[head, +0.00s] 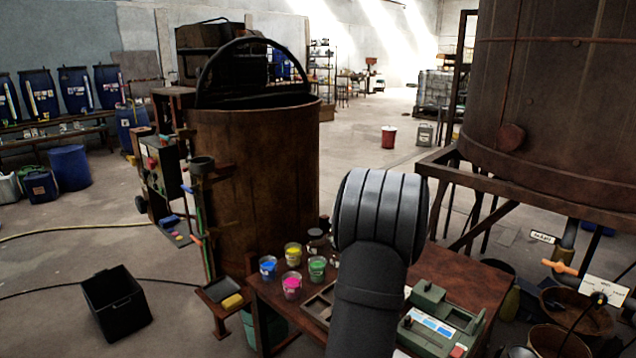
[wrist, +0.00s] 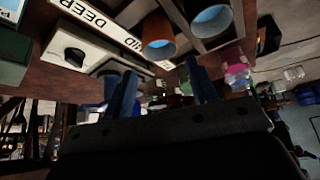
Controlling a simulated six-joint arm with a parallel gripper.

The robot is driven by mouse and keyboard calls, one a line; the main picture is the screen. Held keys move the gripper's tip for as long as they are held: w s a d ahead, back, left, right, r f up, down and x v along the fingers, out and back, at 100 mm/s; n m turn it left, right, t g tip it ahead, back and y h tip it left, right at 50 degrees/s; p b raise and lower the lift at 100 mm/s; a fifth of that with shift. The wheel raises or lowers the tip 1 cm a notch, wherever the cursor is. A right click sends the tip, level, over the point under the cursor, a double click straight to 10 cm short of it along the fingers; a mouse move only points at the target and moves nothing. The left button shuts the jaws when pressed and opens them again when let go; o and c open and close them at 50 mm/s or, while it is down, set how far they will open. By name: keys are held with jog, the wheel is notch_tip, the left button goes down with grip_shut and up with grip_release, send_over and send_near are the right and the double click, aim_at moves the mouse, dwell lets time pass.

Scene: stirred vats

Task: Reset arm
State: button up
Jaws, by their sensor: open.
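My arm (head: 378,225) rises in front of the table in the head view, and its big grey joint hides part of the tabletop. My gripper (wrist: 158,85) shows in the wrist view as two dark blue fingers standing well apart. It is open, and I see nothing held between the fingers. The gripper itself is hidden in the head view. Beyond the fingers in the wrist view are an orange-rimmed cup (wrist: 158,37) and a second cup (wrist: 211,20) in a wooden tray.
Paint jars, blue (head: 268,268), yellow (head: 293,255), green (head: 317,268) and pink (head: 291,287), stand on the table's left. A green device (head: 440,322) sits on its right. A rusty vat (head: 265,180) stands behind. A black bin (head: 116,302) is on the floor.

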jog(key=x, duration=0.7)
jog(key=shift+a+f, duration=0.1)
jog(key=shift+f, duration=0.05)
jog(key=shift+r, duration=1.5)
jog(key=shift+f, duration=0.1)
